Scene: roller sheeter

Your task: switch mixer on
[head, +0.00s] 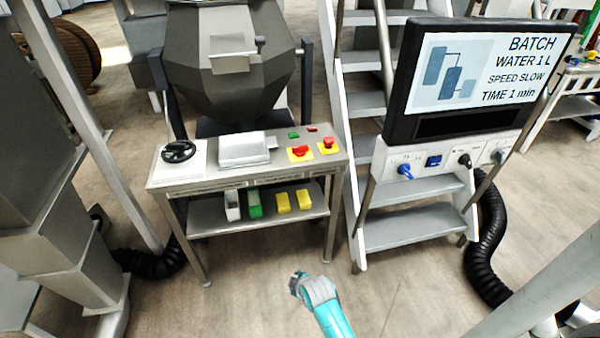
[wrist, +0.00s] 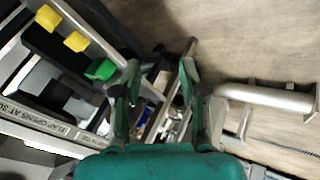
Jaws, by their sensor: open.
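The mixer (head: 230,65) is a grey faceted drum behind a metal control table (head: 180,182). On the table top are a small green button (head: 293,135), a small red button (head: 312,128), a red knob on a yellow plate (head: 299,151) and another red knob on yellow (head: 328,143). Which of them switches the mixer on cannot be read. My gripper (head: 298,284) is in front of the table, apart from it and from the buttons. In the wrist view my gripper (wrist: 158,80) has its fingers spread, with nothing held between them.
The table also carries a black handwheel (head: 179,151) and a white box (head: 245,149). Its lower shelf holds white, green (head: 254,204) and yellow (head: 304,199) bins. A screen reading BATCH (head: 487,70) stands right, before metal stairs (head: 415,200). Floor around my gripper is clear.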

